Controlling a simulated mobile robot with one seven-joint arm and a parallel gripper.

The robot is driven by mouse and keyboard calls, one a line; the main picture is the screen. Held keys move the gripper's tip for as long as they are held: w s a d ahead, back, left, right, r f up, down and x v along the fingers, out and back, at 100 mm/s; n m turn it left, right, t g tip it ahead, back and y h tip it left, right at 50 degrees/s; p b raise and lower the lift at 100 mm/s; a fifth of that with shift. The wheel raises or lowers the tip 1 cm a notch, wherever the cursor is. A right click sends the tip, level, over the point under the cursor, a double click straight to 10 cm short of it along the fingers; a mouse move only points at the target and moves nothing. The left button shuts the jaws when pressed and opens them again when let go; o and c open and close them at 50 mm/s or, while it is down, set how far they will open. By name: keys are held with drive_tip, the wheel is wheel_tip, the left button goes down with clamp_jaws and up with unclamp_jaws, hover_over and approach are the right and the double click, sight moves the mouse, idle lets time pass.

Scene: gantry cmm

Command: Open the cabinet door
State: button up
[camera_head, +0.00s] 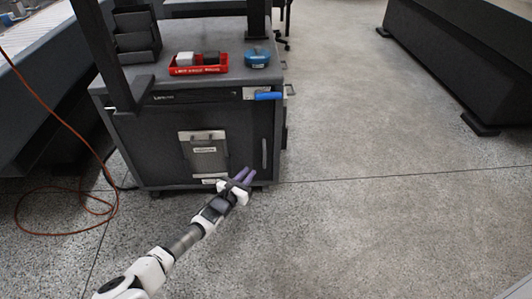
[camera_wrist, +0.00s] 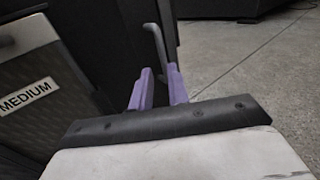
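The dark grey cabinet (camera_head: 155,150) stands ahead, and its front door (camera_head: 240,135) looks closed. A vertical grey bar handle (camera_head: 264,153) is at the right side of the door. In the wrist view the handle (camera_wrist: 156,45) shows just beyond my fingertips. My gripper (camera_head: 249,174) is low in front of the door, a little below and left of the handle in the head view. Its two purple fingers (camera_wrist: 160,80) are apart with a gap between them. Nothing shows gripped. Whether the handle's lower end reaches between the fingers is hard to tell.
A drawer with a blue-marked pull (camera_head: 268,96) is above the door. A red tray (camera_head: 198,68) and a blue case (camera_head: 257,58) sit on top. A holder labelled MEDIUM (camera_wrist: 28,97) is on the door. An orange cable (camera_head: 62,232) lies left. Floor at right is clear.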

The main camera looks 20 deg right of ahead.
sight(264, 156)
drive_tip(key=b+x, duration=0.2)
drive_tip(key=x, duration=0.1)
drive_tip(key=b+x, duration=0.2)
drive_tip(key=x, duration=0.2)
drive_tip(key=b+x, duration=0.2)
drive_tip(key=x, duration=0.2)
drive_tip(key=shift+f+b, duration=0.25)
drive_tip(key=shift+b, duration=0.05)
drive_tip(key=shift+w+d+r+b, duration=0.3)
drive_tip(key=shift+w+d, duration=0.15)
drive_tip(key=shift+d, duration=0.1)
clamp_jaws()
